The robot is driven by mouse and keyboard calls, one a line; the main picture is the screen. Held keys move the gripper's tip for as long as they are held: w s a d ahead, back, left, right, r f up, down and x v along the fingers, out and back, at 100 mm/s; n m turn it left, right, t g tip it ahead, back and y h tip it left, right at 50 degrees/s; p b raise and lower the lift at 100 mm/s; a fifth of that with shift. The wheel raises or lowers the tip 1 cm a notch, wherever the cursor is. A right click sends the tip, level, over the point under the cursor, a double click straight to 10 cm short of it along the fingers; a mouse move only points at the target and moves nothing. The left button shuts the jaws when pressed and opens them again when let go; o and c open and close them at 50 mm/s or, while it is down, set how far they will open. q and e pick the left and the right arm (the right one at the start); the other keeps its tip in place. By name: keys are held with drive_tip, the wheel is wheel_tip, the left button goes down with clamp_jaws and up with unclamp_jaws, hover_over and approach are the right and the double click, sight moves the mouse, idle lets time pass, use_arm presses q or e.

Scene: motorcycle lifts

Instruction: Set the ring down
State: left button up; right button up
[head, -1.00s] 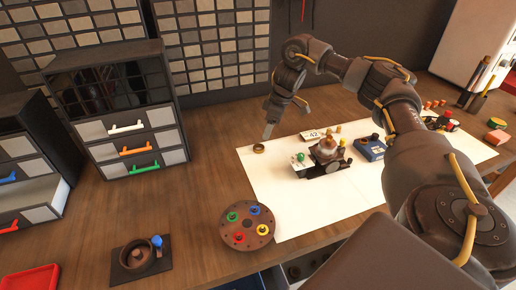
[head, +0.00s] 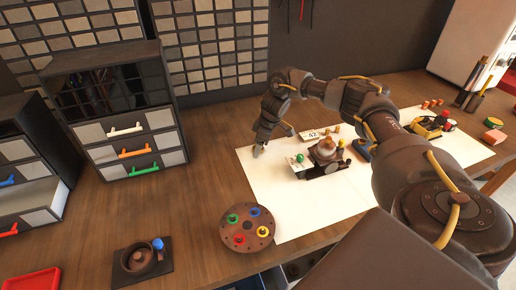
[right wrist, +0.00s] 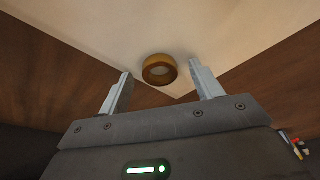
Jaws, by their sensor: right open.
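The brass-coloured ring (right wrist: 160,81) lies flat near a corner of the white sheet (right wrist: 130,25), in the right wrist view. My right gripper (right wrist: 160,72) is open, with its two metal fingers apart on either side of the ring. I see a gap between the ring and each finger, and nothing is gripped. In the head view the right gripper (head: 259,151) is low at the sheet's far left corner and covers the ring there. My left gripper is not in view.
A small motorcycle-like model (head: 325,155) stands on the sheet to the gripper's right. A round brown tray (head: 247,243) with coloured rings sits at the sheet's near left edge. Drawer cabinets (head: 120,110) stand at left. Bare wood lies between them and the sheet.

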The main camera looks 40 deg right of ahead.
drive_tip(key=c, duration=1.2)
drive_tip(key=shift+r, duration=0.15)
drive_tip(key=shift+r+b, duration=0.25)
drive_tip(key=shift+b, duration=0.1)
wheel_tip(320, 180, up, 2)
drive_tip(key=shift+r+b, duration=0.1)
drive_tip(key=shift+b, duration=0.65)
drive_tip(key=s+a+r, duration=0.9)
drive_tip(key=s+r, duration=0.1)
drive_tip(key=shift+s+a+p, duration=0.2)
drive_tip(key=shift+p, duration=0.25)
